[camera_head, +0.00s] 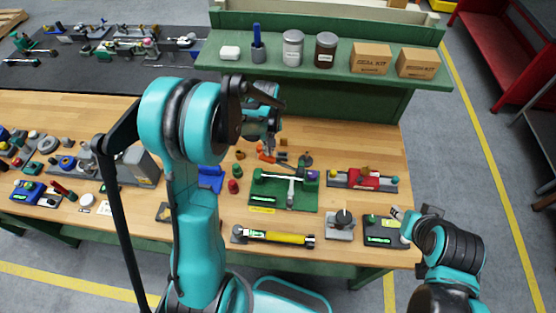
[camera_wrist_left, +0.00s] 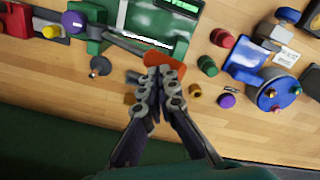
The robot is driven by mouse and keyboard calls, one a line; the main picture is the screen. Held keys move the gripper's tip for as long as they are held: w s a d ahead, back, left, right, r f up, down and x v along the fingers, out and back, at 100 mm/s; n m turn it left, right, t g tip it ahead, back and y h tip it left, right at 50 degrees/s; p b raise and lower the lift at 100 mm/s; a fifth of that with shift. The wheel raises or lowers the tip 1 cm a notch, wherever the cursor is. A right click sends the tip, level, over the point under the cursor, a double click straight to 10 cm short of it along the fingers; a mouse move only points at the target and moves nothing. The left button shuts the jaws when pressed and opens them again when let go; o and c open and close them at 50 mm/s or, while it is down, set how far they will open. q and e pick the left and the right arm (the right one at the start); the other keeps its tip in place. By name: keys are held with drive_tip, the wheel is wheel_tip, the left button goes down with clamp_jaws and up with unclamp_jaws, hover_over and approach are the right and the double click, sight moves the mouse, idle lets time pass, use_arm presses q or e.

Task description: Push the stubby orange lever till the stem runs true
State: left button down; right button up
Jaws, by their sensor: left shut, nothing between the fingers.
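The orange lever (camera_head: 263,156) shows in the head view at the back left of the green valve fixture (camera_head: 302,200). In the left wrist view the lever (camera_wrist_left: 147,58) is partly covered by my fingers. My left gripper (camera_head: 267,149) is shut and empty; its fingertips (camera_wrist_left: 164,76) overlap the lever's edge in the wrist view. I cannot tell whether they touch it. A pale stem (camera_head: 291,178) lies across the fixture, with a purple knob (camera_head: 312,175) at its right end. My right gripper (camera_head: 398,212) is beside a black fixture; its finger opening is unclear.
The black fixture (camera_head: 380,236) has a green display. A red fixture (camera_head: 365,180) stands right of the green one, and a yellow cylinder fixture (camera_head: 275,237) in front. Small loose parts lie around my left gripper. A green shelf (camera_head: 340,75) with jars and boxes rises behind.

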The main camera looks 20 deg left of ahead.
use_arm(q)
drive_tip(key=shift+f, duration=0.15)
idle(0.4)
drive_tip(key=shift+f+b, duration=0.55)
drive_tip(key=shift+b, duration=0.15)
